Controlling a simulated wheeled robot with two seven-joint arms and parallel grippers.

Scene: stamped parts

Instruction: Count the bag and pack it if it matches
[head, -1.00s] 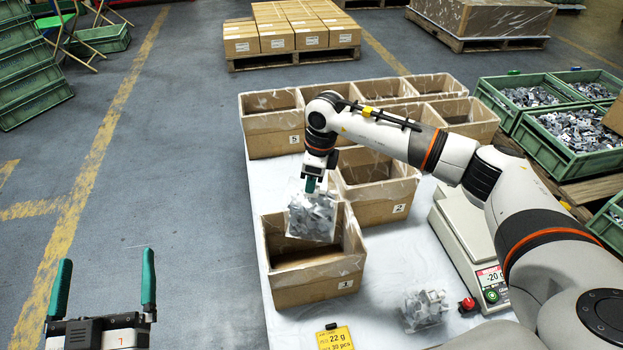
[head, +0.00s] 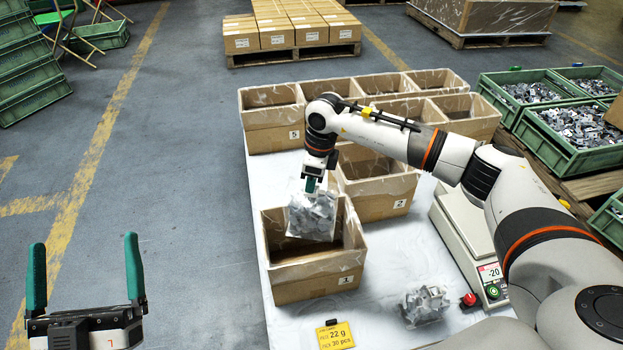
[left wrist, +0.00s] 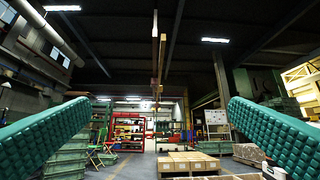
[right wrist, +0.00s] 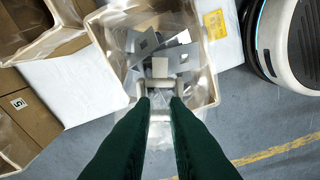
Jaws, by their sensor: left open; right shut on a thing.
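My right gripper (head: 312,185) is shut on the top of a clear bag of grey stamped parts (head: 312,217). The bag hangs upright at the mouth of the open carton labelled 1 (head: 318,288); I cannot tell how deep it is. The right wrist view shows the bag (right wrist: 160,55) beyond my right fingertips (right wrist: 160,98). Another clear bag of parts (head: 425,304) lies on the white table. The scale (head: 465,240) has an empty-looking plate and reads -20. A yellow card (head: 335,337) reads 22 g and 30 pcs. My left gripper (head: 83,240) is open and empty, left of the table.
Carton 2 (head: 385,208) stands behind carton 1, and carton 5 (head: 272,138) is in the back row. A red button (head: 469,299) is beside the scale. Green crates of loose parts (head: 565,140) stand at right. The floor left of the table is clear.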

